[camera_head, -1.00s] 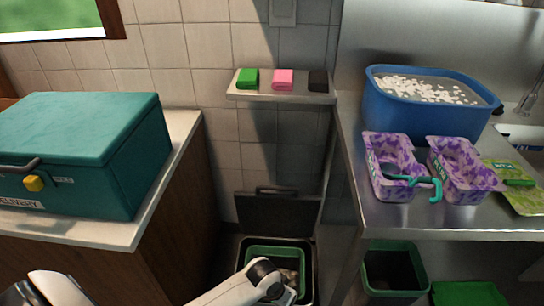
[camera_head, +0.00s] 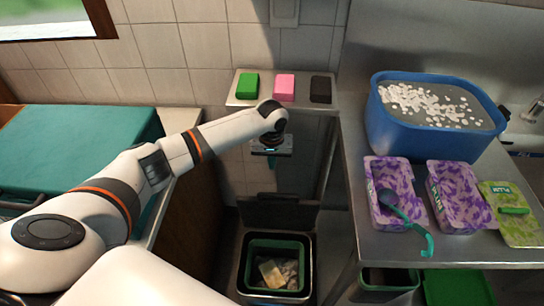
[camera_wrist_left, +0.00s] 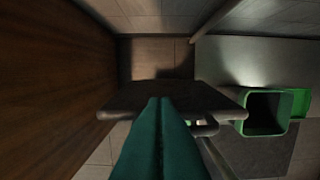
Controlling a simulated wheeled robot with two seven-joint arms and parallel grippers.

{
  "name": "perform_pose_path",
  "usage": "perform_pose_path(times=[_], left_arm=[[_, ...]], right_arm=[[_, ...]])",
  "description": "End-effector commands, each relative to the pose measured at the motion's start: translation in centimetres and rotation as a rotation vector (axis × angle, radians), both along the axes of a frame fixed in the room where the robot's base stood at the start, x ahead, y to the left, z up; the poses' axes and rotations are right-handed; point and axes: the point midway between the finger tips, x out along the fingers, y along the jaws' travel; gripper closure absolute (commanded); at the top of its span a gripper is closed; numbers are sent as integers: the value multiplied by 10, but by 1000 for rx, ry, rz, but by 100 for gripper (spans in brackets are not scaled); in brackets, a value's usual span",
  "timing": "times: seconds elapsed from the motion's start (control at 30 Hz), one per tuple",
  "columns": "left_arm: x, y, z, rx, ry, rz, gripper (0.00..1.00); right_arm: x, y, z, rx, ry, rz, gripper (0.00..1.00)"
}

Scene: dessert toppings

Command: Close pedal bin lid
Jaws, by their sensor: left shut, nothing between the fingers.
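The pedal bin (camera_head: 240,285) stands on the floor between the wooden cabinet and the steel counter. Its dark lid (camera_head: 278,212) stands open, upright at the back of the bin. A green inner bucket (camera_head: 250,262) holds pale scraps. My left gripper (camera_head: 272,158) is above and behind the open lid in the head view, apart from the bin as far as I can tell. In the left wrist view its teal fingers (camera_wrist_left: 160,100) are shut with nothing between them, pointing down over a dark panel, likely the lid (camera_wrist_left: 185,94). My right gripper is not in view.
A shelf (camera_head: 240,100) with green, pink and black blocks is on the wall behind my left wrist. The teal delivery box (camera_head: 60,140) is left, partly behind my arm. The steel counter (camera_head: 375,245) bears a blue tub (camera_head: 400,145) and purple cartons. Green bins (camera_head: 460,285) sit below it.

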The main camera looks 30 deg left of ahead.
Motion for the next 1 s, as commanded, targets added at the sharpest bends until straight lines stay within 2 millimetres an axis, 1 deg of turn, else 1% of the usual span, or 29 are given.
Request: perform_pose_path(times=[0.03,0.23,0.3,0.4,0.5,0.63,1.0], left_arm=[[0,0,-13,0,4,0,100],[3,1,-54,0,2,-1,100],[-10,-4,-52,1,1,-5,100],[-21,-10,-57,0,0,-5,100],[-27,-13,-60,1,-1,-4,100],[-31,-15,-62,1,0,-2,100],[-31,-15,-62,2,-4,-2,100]], right_arm=[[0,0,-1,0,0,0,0],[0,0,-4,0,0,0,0],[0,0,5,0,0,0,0],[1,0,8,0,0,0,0],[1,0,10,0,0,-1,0],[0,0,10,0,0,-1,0],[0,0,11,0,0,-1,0]])
